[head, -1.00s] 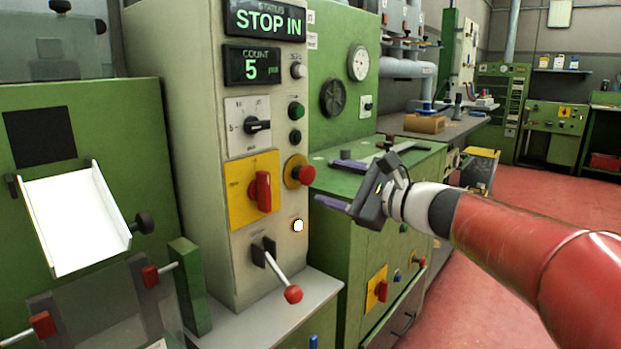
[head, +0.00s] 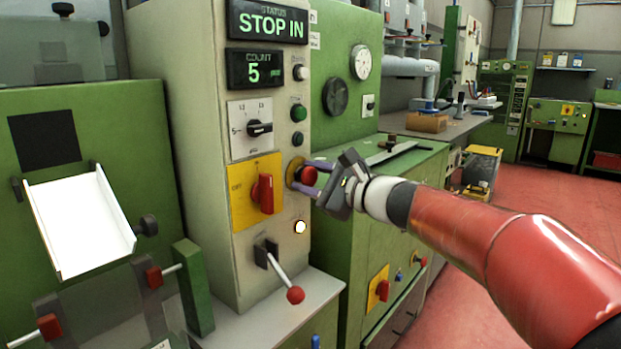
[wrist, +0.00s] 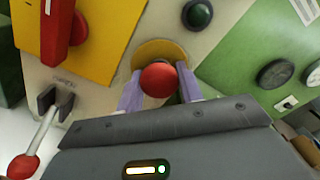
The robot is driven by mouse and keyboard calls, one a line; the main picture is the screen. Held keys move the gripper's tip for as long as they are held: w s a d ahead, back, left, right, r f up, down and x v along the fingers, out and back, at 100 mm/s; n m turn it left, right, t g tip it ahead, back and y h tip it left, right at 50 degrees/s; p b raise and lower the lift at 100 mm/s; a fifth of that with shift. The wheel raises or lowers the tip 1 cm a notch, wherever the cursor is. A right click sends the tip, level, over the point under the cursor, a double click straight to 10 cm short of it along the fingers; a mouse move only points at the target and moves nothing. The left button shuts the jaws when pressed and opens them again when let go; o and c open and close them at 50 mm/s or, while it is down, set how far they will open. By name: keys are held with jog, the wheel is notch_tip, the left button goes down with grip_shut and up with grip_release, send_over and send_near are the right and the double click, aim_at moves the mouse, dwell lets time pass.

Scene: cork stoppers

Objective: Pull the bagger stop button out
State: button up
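The bagger stop button is a red mushroom button (head: 308,176) on a round yellow plate, on the right part of the beige panel (head: 215,170). It also shows in the wrist view (wrist: 158,80), in front of its yellow disc (wrist: 160,50). My gripper (head: 300,177) is at the button with its purple fingers apart, one on each side of the red head. In the wrist view, my gripper (wrist: 158,92) has its fingers to the left and right of the button. Gaps seem to show between fingers and head; contact is not clear. The display (head: 267,24) reads "STOP IN".
Close by are a red rotary switch (head: 263,193) on a yellow plate, a green button (head: 298,113), a lit white button (head: 300,227) and a red-knobbed lever (head: 295,295). A green cabinet (head: 345,240) stands right of the panel.

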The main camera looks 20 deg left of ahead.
grip_shut()
jog(key=shift+s+d+f+b, duration=0.15)
jog(key=shift+s+d+b, duration=0.05)
jog(key=shift+d+b, duration=0.45)
jog(key=shift+a, duration=0.1)
jog(key=o, duration=0.6)
grip_release()
jog(key=shift+s+d, duration=0.1)
jog(key=shift+d, duration=0.1)
jog(key=b+v, duration=0.1)
jog(key=v, duration=0.6)
jog(key=shift+s+d, duration=0.1)
jog(key=shift+d, duration=0.25)
